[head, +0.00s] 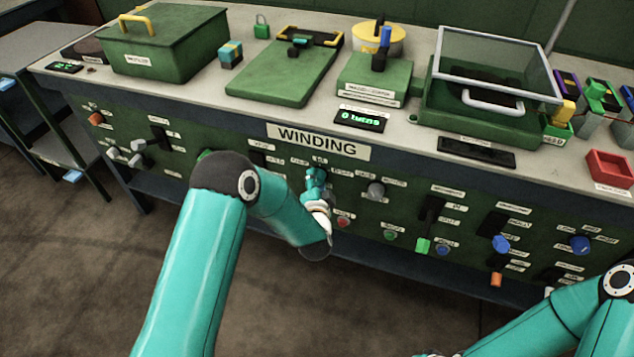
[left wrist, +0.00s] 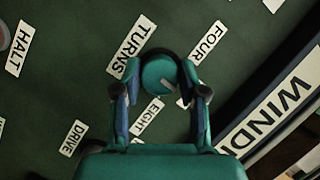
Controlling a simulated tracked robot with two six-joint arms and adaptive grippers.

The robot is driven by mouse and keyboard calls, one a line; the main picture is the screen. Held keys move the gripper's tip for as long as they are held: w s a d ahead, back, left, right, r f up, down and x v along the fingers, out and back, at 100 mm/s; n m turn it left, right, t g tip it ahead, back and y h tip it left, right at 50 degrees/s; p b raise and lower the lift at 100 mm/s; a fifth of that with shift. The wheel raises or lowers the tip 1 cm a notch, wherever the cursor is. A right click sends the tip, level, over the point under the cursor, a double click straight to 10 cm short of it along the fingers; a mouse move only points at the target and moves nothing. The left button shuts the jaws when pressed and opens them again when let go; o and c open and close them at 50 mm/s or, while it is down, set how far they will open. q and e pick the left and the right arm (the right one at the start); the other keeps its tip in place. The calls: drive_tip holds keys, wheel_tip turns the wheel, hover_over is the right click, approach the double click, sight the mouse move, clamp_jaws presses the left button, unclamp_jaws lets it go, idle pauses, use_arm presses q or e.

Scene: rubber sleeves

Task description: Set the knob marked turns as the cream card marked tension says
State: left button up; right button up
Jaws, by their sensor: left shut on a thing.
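The knob marked TURNS (left wrist: 158,76) is a round green knob on the dark green front panel. In the left wrist view the label TURNS (left wrist: 132,46) is beside it, with labels FOUR (left wrist: 208,42) and EIGHT (left wrist: 147,116) around it. A small pale mark shows near the knob's edge; its exact direction is hard to tell. My left gripper (left wrist: 160,72) is shut on the knob, one finger on each side. In the head view the left gripper (head: 316,178) is at the panel below the WINDING sign. No card reading tension is legible. My right gripper is out of view.
The WINDING sign (head: 318,141) is on the panel's upper edge. A display (head: 361,121) with green characters lies on the bench. More knobs, levers and buttons, such as a grey knob (head: 376,190) and a red button (head: 343,222), sit close by. Labels HALT (left wrist: 19,49) and DRIVE (left wrist: 72,138) are near.

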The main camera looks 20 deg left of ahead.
use_arm(q)
drive_tip(key=o, duration=1.1)
drive_tip(key=shift+d+f, duration=0.1)
drive_tip(key=shift+d, duration=0.1)
drive_tip(key=shift+a, duration=0.1)
drive_tip(key=v, duration=1.2)
